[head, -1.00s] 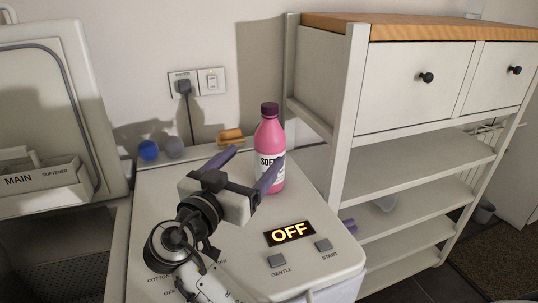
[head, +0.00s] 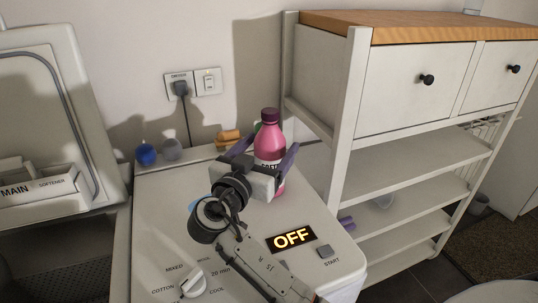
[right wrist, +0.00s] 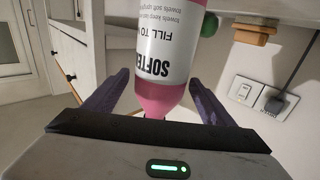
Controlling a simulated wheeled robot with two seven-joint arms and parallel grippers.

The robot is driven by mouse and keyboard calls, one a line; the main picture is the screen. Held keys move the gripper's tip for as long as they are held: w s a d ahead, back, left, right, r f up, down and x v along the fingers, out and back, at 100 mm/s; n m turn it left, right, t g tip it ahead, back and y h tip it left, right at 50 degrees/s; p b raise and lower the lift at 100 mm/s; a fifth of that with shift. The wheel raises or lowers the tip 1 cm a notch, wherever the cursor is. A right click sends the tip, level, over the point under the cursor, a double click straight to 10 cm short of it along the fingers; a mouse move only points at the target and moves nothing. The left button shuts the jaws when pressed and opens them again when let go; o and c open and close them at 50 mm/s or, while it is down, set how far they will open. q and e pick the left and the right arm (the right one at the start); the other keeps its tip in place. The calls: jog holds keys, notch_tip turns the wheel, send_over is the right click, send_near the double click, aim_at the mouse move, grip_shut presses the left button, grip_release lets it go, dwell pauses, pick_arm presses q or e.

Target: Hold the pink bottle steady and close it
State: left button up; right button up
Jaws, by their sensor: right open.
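The pink bottle (head: 268,148) stands upright on the washer top (head: 160,225). A dark maroon cap (head: 269,115) sits at its top; whether it is tight cannot be told. My right gripper (head: 259,152) is open, with its purple fingers on either side of the bottle. In the right wrist view, the bottle (right wrist: 165,60) shows upside down between the spread fingers (right wrist: 157,95), with visible gaps. Its cap end is hidden by the gripper body there. My left gripper is not in view.
A blue ball (head: 146,154), a grey ball (head: 172,149) and an orange block (head: 228,136) lie at the washer's back edge by the wall. A white shelf unit (head: 345,110) stands close on the right. An open detergent drawer (head: 40,190) is at left.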

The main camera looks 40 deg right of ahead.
aim_at(271, 110)
jog(key=shift+w+d, duration=0.3)
jog(key=shift+d, duration=0.05)
jog(key=shift+s, duration=0.1)
jog(key=shift+c, duration=0.5)
jog(key=c, duration=1.5)
jog(key=shift+r, duration=0.1)
notch_tip(271, 110, up, 10)
jog(key=shift+r+b, duration=0.1)
jog(key=shift+b, duration=0.3)
